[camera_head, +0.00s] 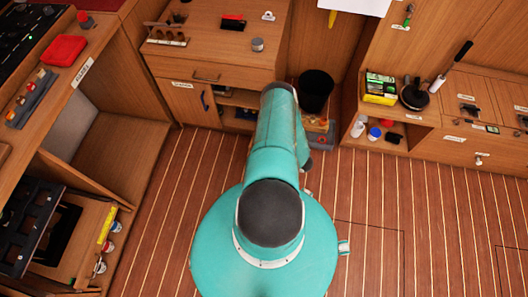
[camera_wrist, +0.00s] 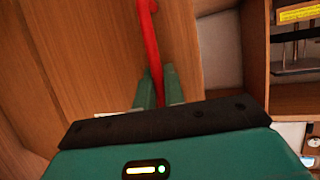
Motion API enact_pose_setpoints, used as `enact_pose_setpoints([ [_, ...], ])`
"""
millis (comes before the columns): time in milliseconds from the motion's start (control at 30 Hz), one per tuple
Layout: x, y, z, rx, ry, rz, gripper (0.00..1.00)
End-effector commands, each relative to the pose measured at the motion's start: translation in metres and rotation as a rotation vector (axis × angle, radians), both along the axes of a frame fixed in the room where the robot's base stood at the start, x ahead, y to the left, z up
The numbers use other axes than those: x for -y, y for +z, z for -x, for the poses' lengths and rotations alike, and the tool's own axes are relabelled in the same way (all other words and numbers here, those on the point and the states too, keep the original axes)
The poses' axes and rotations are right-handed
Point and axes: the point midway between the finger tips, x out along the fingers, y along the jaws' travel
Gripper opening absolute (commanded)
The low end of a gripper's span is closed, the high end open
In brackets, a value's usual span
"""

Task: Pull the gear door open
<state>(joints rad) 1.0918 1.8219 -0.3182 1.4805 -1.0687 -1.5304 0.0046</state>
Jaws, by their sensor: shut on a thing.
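In the wrist view, my gripper (camera_wrist: 157,88) has its two green fingers shut on a long red handle (camera_wrist: 150,35). The handle runs upward from between the fingers, in front of a wooden panel (camera_wrist: 85,55). To the right of the panel is a pale recess (camera_wrist: 220,50). I cannot tell from this view how far the panel stands open. In the head view, my arm covers the gripper and the red handle. A small wooden door (camera_head: 186,104) with a dark blue handle and an unreadable label shows left of my arm; I cannot confirm it is the gear door.
Open shelves (camera_head: 238,108) lie beside that door, and a black bin (camera_head: 316,90) stands right of my arm. Wooden counters line the left (camera_head: 65,90) and right. A shelf with a yellow label (camera_wrist: 298,13) is at the wrist view's right. The striped floor (camera_head: 385,215) is clear.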

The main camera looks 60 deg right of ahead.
Motion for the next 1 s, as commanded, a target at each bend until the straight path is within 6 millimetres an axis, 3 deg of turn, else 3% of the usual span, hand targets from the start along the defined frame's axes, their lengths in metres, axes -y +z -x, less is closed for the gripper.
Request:
enact_pose_setpoints([
  [33,-0.001,0.000,0.000,0.000,0.001,-0.002,0.00],
  [67,-0.001,0.000,0.000,0.000,0.001,-0.002,0.13],
  [100,-0.001,0.000,0.001,0.000,0.001,-0.002,0.19],
  [367,0.000,0.000,0.002,0.000,0.001,0.000,0.19],
  [533,0.001,0.004,0.013,-0.001,-0.002,0.001,0.19],
  [1000,0.004,0.041,0.102,-0.001,-0.003,-0.001,0.19],
])
